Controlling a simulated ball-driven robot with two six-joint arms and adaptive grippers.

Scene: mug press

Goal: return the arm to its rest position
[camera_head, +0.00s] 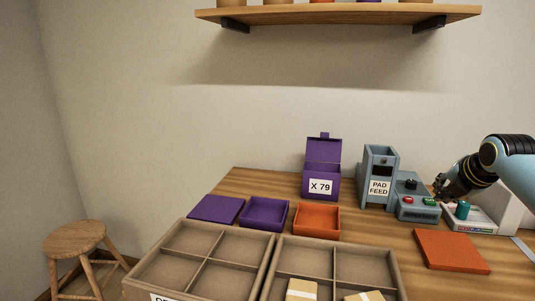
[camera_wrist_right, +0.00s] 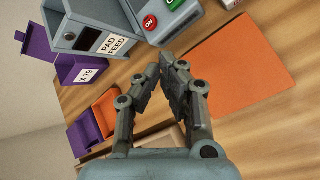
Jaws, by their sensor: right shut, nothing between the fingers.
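My right arm (camera_head: 512,165) comes in from the right in the head view. Its gripper (camera_head: 438,187) is in the air by the control box with the red and green buttons (camera_head: 418,204). In the right wrist view the right gripper (camera_wrist_right: 164,62) has its fingertips together with nothing between them. It points toward the control box, whose red ON button (camera_wrist_right: 150,23) shows beyond the fingertips. My left gripper is not in either view.
A blue pad feed box (camera_head: 380,165), purple X 79 box (camera_head: 321,182), teal-knobbed device (camera_head: 463,211) and orange mat (camera_head: 451,250) stand or lie on the table. Purple (camera_head: 264,226) and orange (camera_head: 317,232) trays and divided crates (camera_head: 272,262) are in front. A shelf (camera_head: 340,13) hangs above.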

